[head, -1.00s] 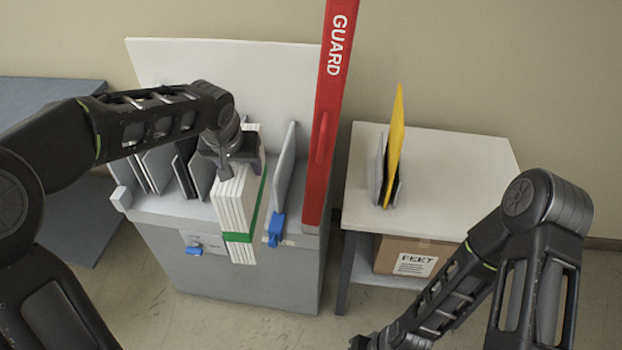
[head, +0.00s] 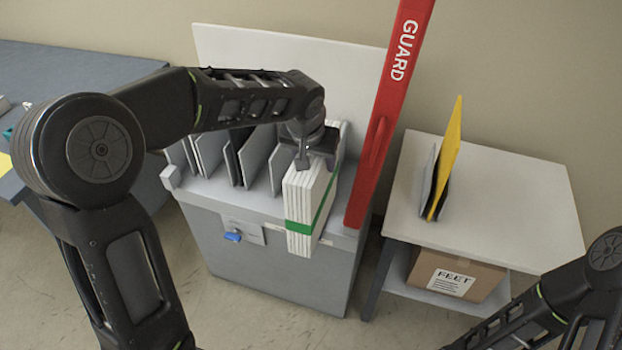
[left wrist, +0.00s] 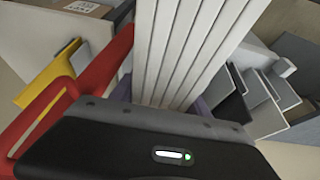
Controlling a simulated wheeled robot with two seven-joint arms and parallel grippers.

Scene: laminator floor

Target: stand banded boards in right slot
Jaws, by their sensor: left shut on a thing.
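The banded boards (head: 304,206) are a stack of white boards with a green band (head: 312,222) around them. My left gripper (head: 318,152) is shut on their upper part and holds them upright, slightly tilted, at the right front of the grey slotted cabinet (head: 270,259). In the left wrist view the white boards (left wrist: 190,50) fill the middle above the gripper. The boards hide most of the right slot, so I cannot tell whether they are in it. My right gripper is out of view; only its arm shows at the lower right.
The red guard (head: 392,110) stands just right of the boards. Grey and dark dividers (head: 240,157) are to their left. A side table (head: 490,195) holds a yellow board (head: 446,150), with a cardboard box (head: 440,272) below. A blue-grey bench (head: 70,75) is at the left.

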